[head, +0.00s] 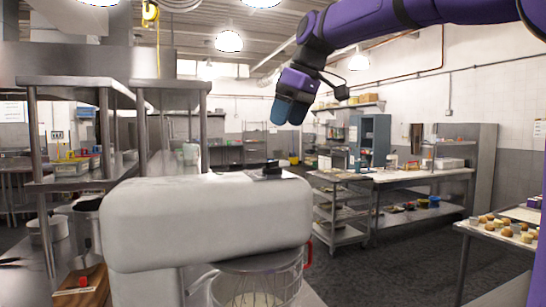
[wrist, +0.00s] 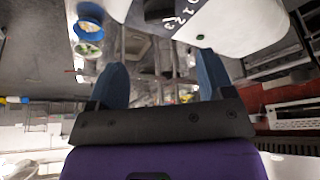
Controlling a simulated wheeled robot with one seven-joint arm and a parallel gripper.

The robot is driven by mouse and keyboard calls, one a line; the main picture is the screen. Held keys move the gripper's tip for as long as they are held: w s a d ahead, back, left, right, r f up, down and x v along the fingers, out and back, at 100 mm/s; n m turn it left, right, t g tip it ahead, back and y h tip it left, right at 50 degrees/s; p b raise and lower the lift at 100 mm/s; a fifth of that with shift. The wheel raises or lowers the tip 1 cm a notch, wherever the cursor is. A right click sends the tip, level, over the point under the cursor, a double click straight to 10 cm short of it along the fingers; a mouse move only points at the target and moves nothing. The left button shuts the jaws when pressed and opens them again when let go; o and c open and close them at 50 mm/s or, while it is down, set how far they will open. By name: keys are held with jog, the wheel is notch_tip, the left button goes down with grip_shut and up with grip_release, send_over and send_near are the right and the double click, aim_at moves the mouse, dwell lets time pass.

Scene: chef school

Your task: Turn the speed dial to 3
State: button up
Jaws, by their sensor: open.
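A large white stand mixer (head: 205,220) fills the near foreground of the head view. A small dark part (head: 268,172) sits on top of its right end; I cannot tell whether it is the dial. The dial's setting is not readable. My gripper (head: 287,115), with blue fingers, is open and empty in the air above the mixer. In the wrist view its fingertips (wrist: 160,62) are apart, below the dial.
A wire guard (head: 258,285) hangs under the mixer's right end, with a red handle (head: 307,250) beside it. Steel shelving (head: 75,187) stands at left. A work table (head: 425,175) stands behind at right, and a table with small pastries (head: 505,232) is at far right.

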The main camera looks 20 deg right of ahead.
aim_at(274, 161)
jog(key=x, duration=1)
jog(key=shift+s, duration=0.1)
jog(key=c, duration=0.9)
